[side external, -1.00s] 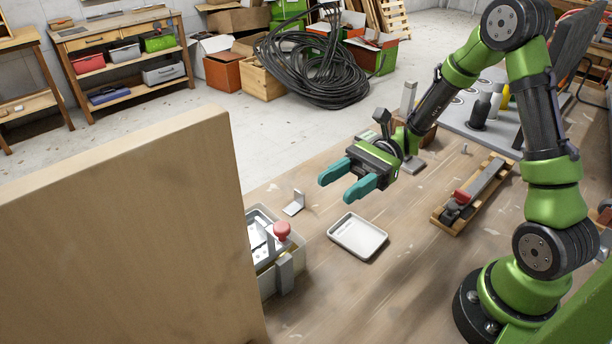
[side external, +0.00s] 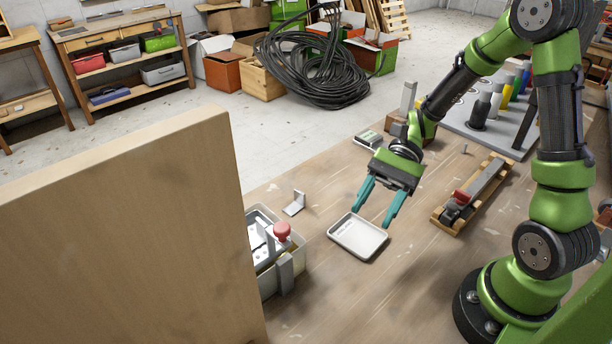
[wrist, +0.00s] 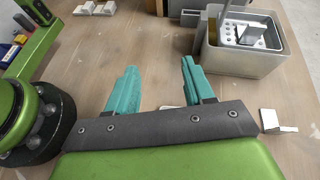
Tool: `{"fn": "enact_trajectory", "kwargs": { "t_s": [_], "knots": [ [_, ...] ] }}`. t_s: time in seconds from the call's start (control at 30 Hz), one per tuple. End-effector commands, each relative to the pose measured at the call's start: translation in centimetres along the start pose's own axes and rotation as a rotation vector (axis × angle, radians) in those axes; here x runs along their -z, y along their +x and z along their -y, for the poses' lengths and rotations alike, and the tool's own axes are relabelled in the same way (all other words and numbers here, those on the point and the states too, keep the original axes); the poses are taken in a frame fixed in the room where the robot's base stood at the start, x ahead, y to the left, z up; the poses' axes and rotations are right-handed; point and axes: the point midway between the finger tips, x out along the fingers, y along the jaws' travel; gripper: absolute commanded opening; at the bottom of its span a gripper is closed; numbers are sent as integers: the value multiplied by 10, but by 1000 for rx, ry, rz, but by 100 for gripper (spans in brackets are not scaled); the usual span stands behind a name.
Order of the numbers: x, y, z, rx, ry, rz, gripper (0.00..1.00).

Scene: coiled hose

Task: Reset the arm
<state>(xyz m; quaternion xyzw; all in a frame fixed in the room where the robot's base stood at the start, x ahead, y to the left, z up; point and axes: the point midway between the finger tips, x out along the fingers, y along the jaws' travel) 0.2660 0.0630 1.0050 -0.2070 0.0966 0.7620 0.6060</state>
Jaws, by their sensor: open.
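My gripper (side external: 376,203) has teal fingers spread apart with nothing between them. In the side external view it points down and toward the viewer, above the table near the right edge of a white tray (side external: 352,238). The wrist view shows the two open fingers (wrist: 158,82) over bare wood. Only a small pale edge, probably the tray, shows there behind the gripper body.
A grey bin (side external: 296,250) with a red knob stands left of the tray, beside a large wooden panel (side external: 120,220). A wooden fixture (side external: 472,196) lies to the right. A metal bracket (side external: 294,204) lies behind the bin. A coiled black hose (side external: 325,75) is far back.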

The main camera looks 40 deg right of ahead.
Motion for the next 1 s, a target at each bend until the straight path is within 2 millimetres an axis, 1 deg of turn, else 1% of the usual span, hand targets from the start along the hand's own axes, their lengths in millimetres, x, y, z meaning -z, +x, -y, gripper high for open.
{"fn": "enact_trajectory", "kwargs": {
  "t_s": [0.03,0.13,0.23,0.33,0.47,0.6,0.7,0.8,0.9,1.0],
  "knots": [
    [-1,-2,-7,-38,-65,-100,52],
    [1,-9,-20,-104,-193,-298,52],
    [-2,-22,-26,-156,-347,-510,52],
    [-10,-39,-27,-185,-514,-719,52],
    [-31,-60,-23,-186,-733,-960,52],
    [-63,-77,-19,-151,-944,-1153,52],
    [-84,-81,-20,-118,-1049,-1227,52],
    [-99,-80,-23,-90,-1108,-1250,52],
    [-109,-79,-24,-71,-1142,-1259,52],
    [-110,-78,-23,-71,-1152,-1256,52]
  ]
}}
